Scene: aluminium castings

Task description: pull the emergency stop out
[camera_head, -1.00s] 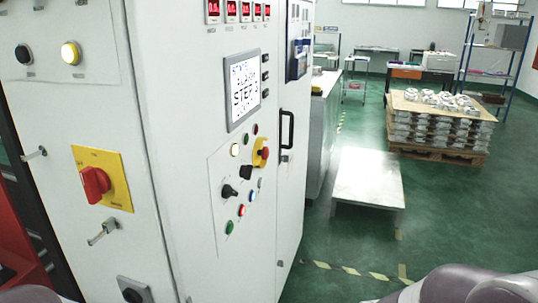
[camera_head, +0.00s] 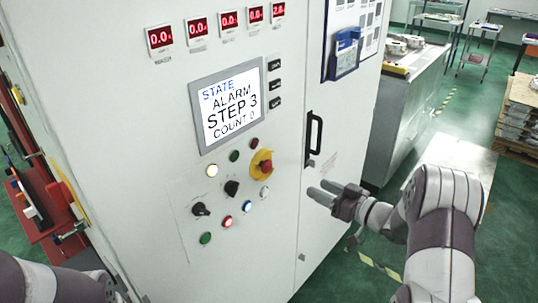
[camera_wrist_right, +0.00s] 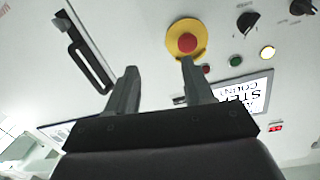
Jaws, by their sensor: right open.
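The emergency stop (camera_head: 265,167) is a red mushroom button on a yellow surround, on the white cabinet's control panel below and right of the screen. In the right wrist view the emergency stop (camera_wrist_right: 188,43) is just beyond one fingertip, near the top middle. My right gripper (camera_head: 325,191) is open and empty, in front of the cabinet, right of and below the button in the head view. Its two fingers (camera_wrist_right: 158,64) are spread apart in the wrist view and not around the button. My left arm shows at the bottom left; its gripper is not in view.
The screen (camera_head: 228,105) reads alarm, step 3. Several small buttons and black knobs (camera_head: 232,188) surround the button. A black door handle (camera_head: 314,138) stands out to its right. A metal bench (camera_head: 400,110) is beyond the cabinet.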

